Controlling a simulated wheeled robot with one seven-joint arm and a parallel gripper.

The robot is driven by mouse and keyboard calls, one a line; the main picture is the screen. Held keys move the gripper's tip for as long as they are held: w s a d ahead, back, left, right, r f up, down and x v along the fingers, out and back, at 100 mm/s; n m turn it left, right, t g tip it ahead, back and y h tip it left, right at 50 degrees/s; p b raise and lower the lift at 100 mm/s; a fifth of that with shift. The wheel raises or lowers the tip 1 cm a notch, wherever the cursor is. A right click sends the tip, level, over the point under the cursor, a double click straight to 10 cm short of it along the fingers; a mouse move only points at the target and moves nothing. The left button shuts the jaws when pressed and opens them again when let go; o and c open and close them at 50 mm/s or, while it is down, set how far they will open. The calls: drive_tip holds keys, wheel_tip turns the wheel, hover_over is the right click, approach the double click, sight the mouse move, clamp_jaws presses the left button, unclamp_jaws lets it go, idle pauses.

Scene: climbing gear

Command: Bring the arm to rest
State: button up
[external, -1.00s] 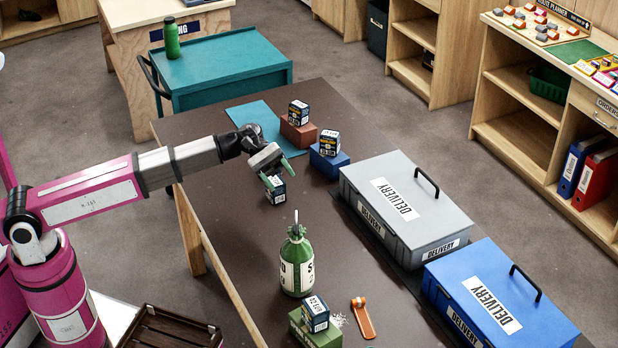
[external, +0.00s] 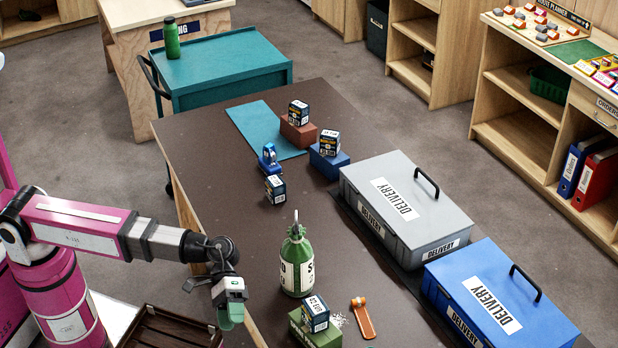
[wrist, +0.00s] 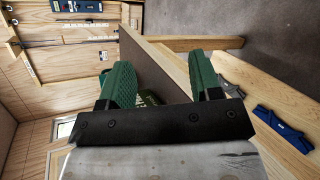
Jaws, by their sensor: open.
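My gripper (external: 230,316) hangs low at the table's left edge in the external view, fingers down, apart from everything on the table. In the wrist view its two green fingers (wrist: 165,85) stand apart with nothing between them. A small dark box (external: 275,189) stands alone on the table (external: 235,205), with a blue metal device (external: 268,158) just behind it.
A green bottle (external: 297,262) and a box on a green block (external: 314,335) stand right of my gripper. An orange-handled tool (external: 362,318) lies nearby. Grey (external: 406,210) and blue (external: 500,300) delivery cases line the right side. A brown slatted crate (external: 170,328) is below left.

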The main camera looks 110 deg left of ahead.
drive_tip(key=s+a+f+m+g+y, duration=0.2)
drive_tip(key=s+f, duration=0.4)
drive_tip(key=f, duration=0.4)
drive_tip(key=s+a+f+m+g+y, duration=0.2)
drive_tip(key=s+a+f+m+y, duration=0.1)
drive_tip(key=f, duration=0.6)
drive_tip(key=s+a+f+m+g+y, duration=0.2)
drive_tip(key=s+f+m+y, duration=0.3)
drive_tip(key=s+f, duration=0.4)
drive_tip(key=shift+s+a+f+y, duration=0.2)
drive_tip(key=shift+s+f+y, duration=0.2)
drive_tip(key=shift+f+y, duration=0.3)
drive_tip(key=shift+f, duration=0.1)
